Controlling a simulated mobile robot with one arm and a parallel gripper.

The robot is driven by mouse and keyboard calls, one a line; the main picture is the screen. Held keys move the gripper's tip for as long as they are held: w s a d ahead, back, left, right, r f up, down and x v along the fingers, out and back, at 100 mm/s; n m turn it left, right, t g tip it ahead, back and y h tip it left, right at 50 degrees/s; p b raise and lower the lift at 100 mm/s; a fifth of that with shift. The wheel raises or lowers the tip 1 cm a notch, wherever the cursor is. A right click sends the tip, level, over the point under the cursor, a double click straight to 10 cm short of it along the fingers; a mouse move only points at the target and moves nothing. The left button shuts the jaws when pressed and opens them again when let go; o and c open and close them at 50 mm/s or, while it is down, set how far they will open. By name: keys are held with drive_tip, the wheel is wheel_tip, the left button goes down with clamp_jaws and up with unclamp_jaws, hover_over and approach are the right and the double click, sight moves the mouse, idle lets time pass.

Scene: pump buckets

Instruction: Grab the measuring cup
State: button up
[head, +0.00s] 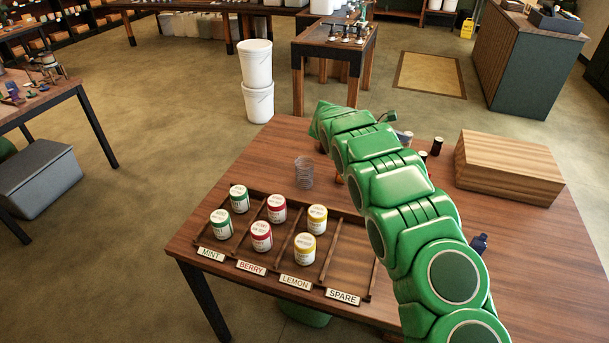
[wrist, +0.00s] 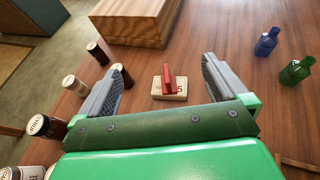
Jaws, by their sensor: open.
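A small clear, ringed vessel (head: 303,172), which may be the measuring cup, stands on the wooden table behind the rack in the head view. I cannot make it out in the wrist view. My gripper (wrist: 162,64) is open and empty in the wrist view. A cream block with a red piece on top (wrist: 169,88) shows between its fingers, on the table beyond them. I cannot tell how high the gripper is above it. In the head view my green arm hides the gripper and part of the table.
A wooden rack (head: 328,250) holds several jars in mint, berry and lemon lanes; the spare lane looks empty. A wooden box (head: 510,165) stands at the right. Dark bottles (wrist: 97,53) are left of the gripper; blue (wrist: 266,42) and green (wrist: 296,70) bottles are right.

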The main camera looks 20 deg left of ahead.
wheel_tip(320, 180, up, 5)
drive_tip(key=w+a+f+n+t+y, duration=0.2)
drive_tip(key=a+n+t+y, duration=0.4)
drive_tip(key=a+n+y, duration=0.85)
drive_tip(key=shift+s+a+r+n+g+y, duration=1.1)
drive_tip(key=shift+s+a+n+y, duration=3.05)
drive_tip(key=shift+s+a, duration=1.8)
approach(300, 160)
drive_tip(key=shift+x, duration=3.45)
